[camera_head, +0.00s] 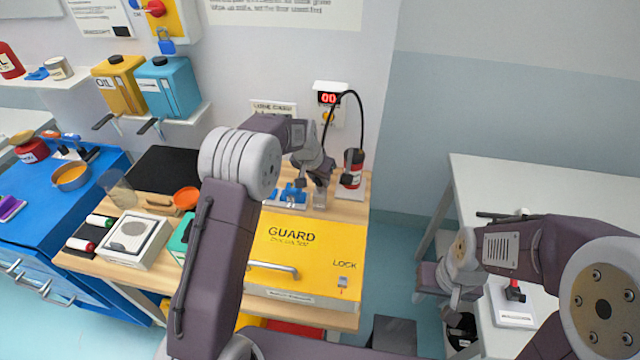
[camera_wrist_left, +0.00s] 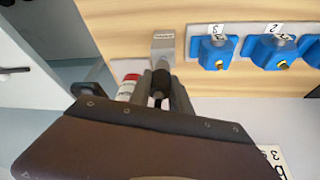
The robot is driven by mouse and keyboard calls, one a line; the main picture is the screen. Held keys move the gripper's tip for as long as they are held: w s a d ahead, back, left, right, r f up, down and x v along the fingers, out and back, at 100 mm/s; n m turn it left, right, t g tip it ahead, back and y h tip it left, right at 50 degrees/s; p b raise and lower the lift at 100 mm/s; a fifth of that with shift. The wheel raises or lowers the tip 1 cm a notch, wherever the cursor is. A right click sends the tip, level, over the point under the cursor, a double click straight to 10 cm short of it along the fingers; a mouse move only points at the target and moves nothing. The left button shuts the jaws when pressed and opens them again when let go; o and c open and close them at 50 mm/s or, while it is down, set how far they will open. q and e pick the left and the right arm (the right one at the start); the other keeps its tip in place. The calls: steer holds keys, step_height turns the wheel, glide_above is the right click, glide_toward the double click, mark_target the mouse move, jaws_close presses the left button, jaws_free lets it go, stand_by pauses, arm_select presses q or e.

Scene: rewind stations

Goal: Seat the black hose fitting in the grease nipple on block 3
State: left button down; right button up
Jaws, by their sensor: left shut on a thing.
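My left gripper (camera_head: 320,192) is over the back of the wooden bench. In the left wrist view its fingers (camera_wrist_left: 161,98) are shut on the black hose fitting (camera_wrist_left: 160,82), which lies just in front of a small grey labelled holder (camera_wrist_left: 163,44); I cannot tell if they touch. Block 3 (camera_wrist_left: 211,52), blue with a brass nipple and a "3" tag, stands right of the fitting, apart from it. Block 2 (camera_wrist_left: 270,52) is beyond it. In the head view the blue blocks (camera_head: 288,193) are partly hidden by my arm. My right gripper (camera_head: 455,303) is near the white table; its jaws are unclear.
A red-and-black canister (camera_head: 352,168) stands at the bench's back right, with a black hose (camera_head: 359,105) arching over it. A yellow guard cover (camera_head: 315,243) lies in front of the blocks. The white table (camera_head: 540,190) stands to the right, with floor between.

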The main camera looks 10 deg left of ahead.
arm_select(q)
step_height(320, 180, up, 8)
steer(key=shift+r, duration=0.2)
steer(key=shift+a+n+y, duration=0.15)
steer(key=shift+n+y, duration=0.15)
steer(key=shift+n, duration=0.5)
steer(key=shift+a+f+n+y, duration=0.15)
steer(key=shift+a+n+y, duration=0.25)
steer(key=shift+n, duration=0.3)
steer(key=shift+s+a+n, duration=0.1)
steer(key=shift+s+n, duration=0.05)
steer(key=shift+n, duration=0.45)
steer(key=shift+s+r+n+y+p, duration=0.15)
steer(key=shift+r+n+y+p, duration=0.15)
steer(key=shift+n+p, duration=0.1)
steer(key=d+r, duration=0.1)
steer(key=d, duration=0.3)
steer(key=p, duration=0.2)
glide_above(292, 183)
step_height(292, 183, down, 7)
steer(key=shift+a+f, duration=0.1)
steer(key=shift+a, duration=0.05)
step_height(292, 183, down, 4)
steer(key=shift+r+p, duration=0.15)
steer(key=shift+p, duration=0.45)
steer(key=shift+w, duration=0.2)
steer(key=shift+s+f, duration=0.1)
steer(key=shift+f, duration=0.15)
steer(key=c, duration=1.2)
jaws_free()
